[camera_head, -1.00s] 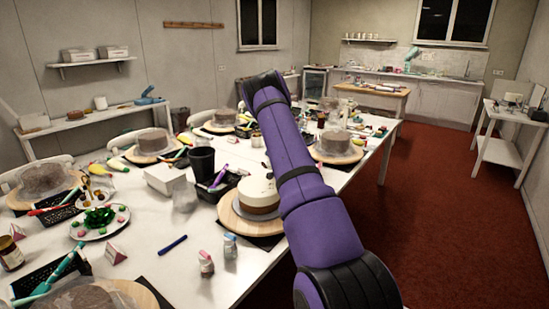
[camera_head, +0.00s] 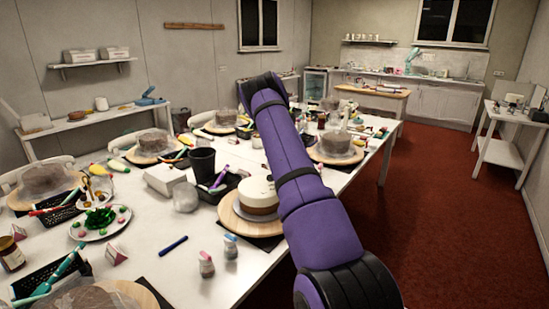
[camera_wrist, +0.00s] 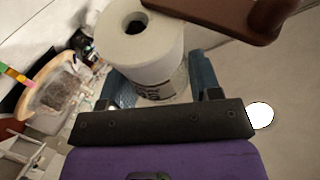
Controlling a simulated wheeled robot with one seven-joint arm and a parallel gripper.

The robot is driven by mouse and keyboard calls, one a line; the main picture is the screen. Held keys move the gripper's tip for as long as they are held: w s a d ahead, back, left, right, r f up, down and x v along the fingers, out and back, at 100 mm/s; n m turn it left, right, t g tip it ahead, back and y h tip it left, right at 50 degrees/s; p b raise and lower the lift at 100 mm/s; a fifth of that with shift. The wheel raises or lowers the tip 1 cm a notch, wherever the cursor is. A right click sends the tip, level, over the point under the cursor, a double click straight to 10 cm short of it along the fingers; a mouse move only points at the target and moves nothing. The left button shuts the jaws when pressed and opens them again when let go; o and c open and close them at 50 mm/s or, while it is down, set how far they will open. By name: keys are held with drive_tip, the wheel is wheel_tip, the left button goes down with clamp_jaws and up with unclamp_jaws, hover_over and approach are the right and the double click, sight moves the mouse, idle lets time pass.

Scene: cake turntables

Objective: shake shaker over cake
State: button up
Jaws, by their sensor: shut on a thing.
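A white cake with a brown lower band (camera_head: 256,192) stands on a round wooden turntable (camera_head: 236,222) in the head view. My purple arm passes in front of its right side. My gripper is hidden in the head view. In the wrist view my gripper (camera_wrist: 160,82) has its blue fingers on either side of a white cylindrical shaker (camera_wrist: 152,50) with a dark hole in its top and a printed label lower down. It is shut on the shaker. The wrist view does not show the white cake clearly, so I cannot tell whether the shaker is over it.
Wrapped cakes on turntables (camera_head: 154,142) line the white table. Red floor (camera_head: 440,210) lies open at the right.

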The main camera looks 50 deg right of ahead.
drive_tip(key=shift+w+d+r, duration=0.2)
drive_tip(key=shift+d+r, duration=0.15)
drive_tip(key=shift+d, duration=0.05)
drive_tip(key=shift+s+a+f, duration=0.15)
drive_tip(key=shift+a+f, duration=0.2)
drive_tip(key=shift+a, duration=0.05)
drive_tip(key=shift+s+a+r, duration=0.1)
drive_tip(key=shift+w+d+r, duration=0.2)
drive_tip(key=shift+d+r, duration=0.25)
drive_tip(key=shift+r, duration=0.05)
drive_tip(key=shift+s+a+f, duration=0.15)
drive_tip(key=shift+a+f, duration=0.35)
drive_tip(key=shift+a, duration=0.05)
drive_tip(key=shift+r+h, duration=0.1)
drive_tip(key=shift+h, duration=0.2)
